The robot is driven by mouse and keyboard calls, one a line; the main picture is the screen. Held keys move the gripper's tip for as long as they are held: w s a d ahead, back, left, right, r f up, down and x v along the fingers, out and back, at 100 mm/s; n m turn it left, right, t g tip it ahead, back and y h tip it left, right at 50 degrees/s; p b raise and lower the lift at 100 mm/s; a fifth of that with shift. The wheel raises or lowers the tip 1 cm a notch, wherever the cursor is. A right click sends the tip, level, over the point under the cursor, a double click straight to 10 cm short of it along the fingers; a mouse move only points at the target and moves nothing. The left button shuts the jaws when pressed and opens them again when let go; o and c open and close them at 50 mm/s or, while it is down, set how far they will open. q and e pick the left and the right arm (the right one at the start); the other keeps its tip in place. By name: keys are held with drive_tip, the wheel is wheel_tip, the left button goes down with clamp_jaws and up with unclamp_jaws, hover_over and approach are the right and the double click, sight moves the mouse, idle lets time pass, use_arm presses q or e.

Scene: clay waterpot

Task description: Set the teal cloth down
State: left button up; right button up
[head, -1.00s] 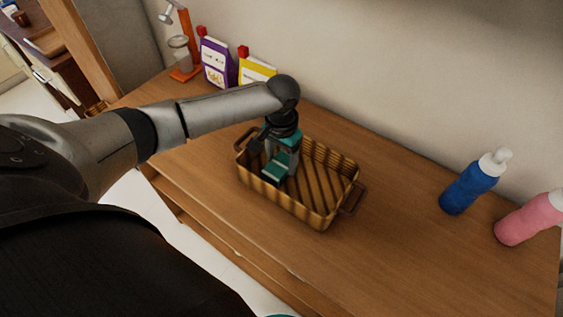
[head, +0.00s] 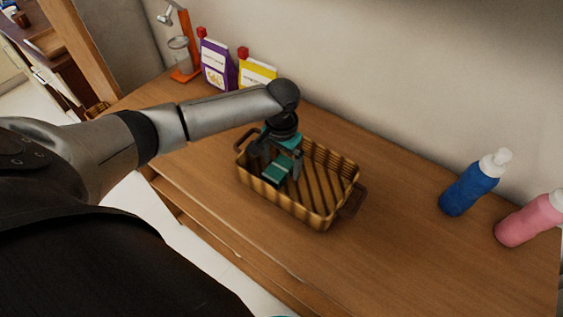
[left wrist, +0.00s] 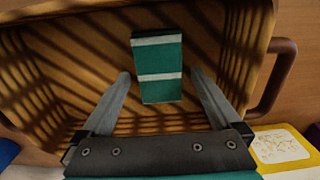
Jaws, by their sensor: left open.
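The teal cloth (head: 278,170), a folded block with white stripes, is in the wicker basket (head: 316,217) on the wooden table. It also shows in the left wrist view (left wrist: 160,90), lying in the basket (left wrist: 85,60) with a finger apart from it on each side. My left gripper (head: 277,174) reaches down into the basket around the cloth and is open. In the left wrist view its fingers (left wrist: 160,78) are spread wide, with gaps to the cloth. My right gripper is not in view.
A purple carton (head: 217,66) and a yellow carton (head: 257,74) stand by the wall behind my arm. A blue bottle (head: 467,187) and a pink bottle (head: 528,220) stand at the right. The tabletop (head: 395,240) between basket and bottles is clear.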

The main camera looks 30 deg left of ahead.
sight(281, 165)
use_arm(q)
wheel_tip(281, 165, up, 12)
drive_tip(key=p, duration=0.2)
